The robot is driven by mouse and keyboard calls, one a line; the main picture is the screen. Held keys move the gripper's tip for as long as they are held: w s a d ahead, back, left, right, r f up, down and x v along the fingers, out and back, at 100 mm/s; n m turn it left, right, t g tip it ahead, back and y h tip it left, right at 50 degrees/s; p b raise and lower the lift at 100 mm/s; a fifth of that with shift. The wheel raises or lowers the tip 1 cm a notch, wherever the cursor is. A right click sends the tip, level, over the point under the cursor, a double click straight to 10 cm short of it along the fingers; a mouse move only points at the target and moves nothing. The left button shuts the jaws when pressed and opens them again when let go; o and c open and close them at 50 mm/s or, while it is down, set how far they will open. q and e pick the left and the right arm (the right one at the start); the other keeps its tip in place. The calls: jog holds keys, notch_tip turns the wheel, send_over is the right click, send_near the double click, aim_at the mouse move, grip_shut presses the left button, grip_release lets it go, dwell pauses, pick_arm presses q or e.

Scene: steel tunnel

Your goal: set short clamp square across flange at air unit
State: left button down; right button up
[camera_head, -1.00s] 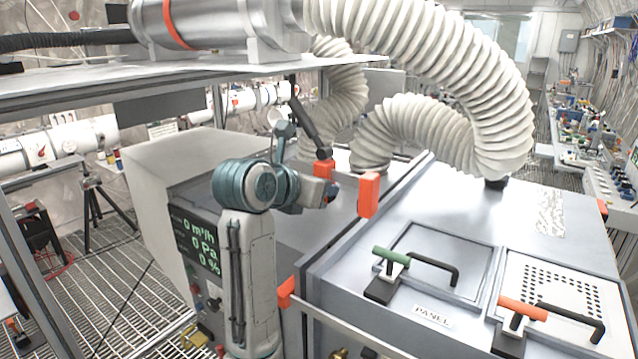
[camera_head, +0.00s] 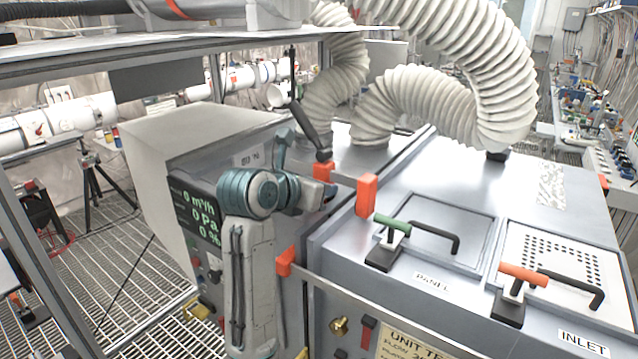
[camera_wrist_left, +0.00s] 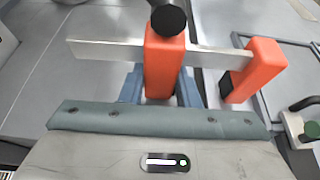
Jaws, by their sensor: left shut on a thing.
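The short clamp is an orange jaw (camera_head: 323,172) with a black handle (camera_head: 312,128), a flat steel bar and a second orange end jaw (camera_head: 367,195). My left gripper (camera_head: 322,188) is shut on the orange handle-side jaw (camera_wrist_left: 165,65). In the left wrist view the bar (camera_wrist_left: 110,52) runs nearly level across the picture to the end jaw (camera_wrist_left: 253,70). The clamp is over the seam flange (camera_head: 400,157) between the two grey housings of the air unit (camera_head: 275,150); I cannot tell whether it touches. My right gripper is out of view.
Another clamp's orange jaw (camera_head: 286,261) and bar sit along the front edge. Green (camera_head: 392,223) and orange-handled (camera_head: 523,274) latches stand on the right housing's lid. A white ribbed duct (camera_head: 400,120) arches behind; a shelf (camera_head: 150,78) overhangs the upper left.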

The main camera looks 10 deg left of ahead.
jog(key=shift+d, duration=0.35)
pick_arm(q)
jog(key=shift+f, duration=0.4)
dwell(0.3)
jog(key=c, duration=1)
grip_release()
jog(key=shift+w+a+f, duration=0.1)
jog(key=shift+a+f, duration=0.05)
jog(key=shift+a, duration=0.1)
jog(key=shift+d+f, duration=0.1)
jog(key=shift+d, duration=0.05)
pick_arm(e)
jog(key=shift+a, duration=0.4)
pick_arm(q)
jog(key=shift+f, duration=0.1)
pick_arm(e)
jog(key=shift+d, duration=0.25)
